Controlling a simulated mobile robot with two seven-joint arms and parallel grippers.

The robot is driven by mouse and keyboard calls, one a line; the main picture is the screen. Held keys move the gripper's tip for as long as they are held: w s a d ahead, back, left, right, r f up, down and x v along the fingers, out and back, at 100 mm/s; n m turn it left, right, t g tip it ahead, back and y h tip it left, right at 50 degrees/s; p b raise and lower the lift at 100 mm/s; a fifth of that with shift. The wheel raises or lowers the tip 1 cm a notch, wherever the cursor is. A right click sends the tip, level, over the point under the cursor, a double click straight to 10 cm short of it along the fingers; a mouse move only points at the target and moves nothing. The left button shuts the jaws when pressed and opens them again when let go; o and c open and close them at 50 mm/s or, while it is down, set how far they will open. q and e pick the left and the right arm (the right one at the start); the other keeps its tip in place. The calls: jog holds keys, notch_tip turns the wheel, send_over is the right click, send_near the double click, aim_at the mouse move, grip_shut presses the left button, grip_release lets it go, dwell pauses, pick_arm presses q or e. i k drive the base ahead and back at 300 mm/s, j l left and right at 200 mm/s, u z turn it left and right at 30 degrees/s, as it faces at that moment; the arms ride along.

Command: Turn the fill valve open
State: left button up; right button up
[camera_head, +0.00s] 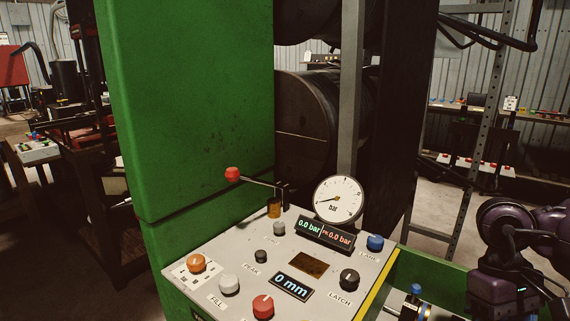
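A pale grey-white knob (229,284) sits at the lower left of the sloped control panel (325,268), with the label FILL just below it. Its turned position is hard to read. A round white dial gauge (339,199) marked bar stands at the panel's back. The display (325,232) below it reads 0.0 bar in green and 0.0 bar in red. My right arm shows at the lower right, well apart from the panel; its gripper is out of the picture. My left arm and gripper do not show.
Around the knob are an orange knob (196,263), a red knob (263,306), a small dark knob (260,256), a black LATCH knob (349,279) and a blue knob (375,243). A red-balled lever (232,174) rises behind. The green machine body (195,110) stands behind the panel.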

aim_at(229, 283)
jog(key=k+j, duration=0.75)
jog(key=j, duration=0.15)
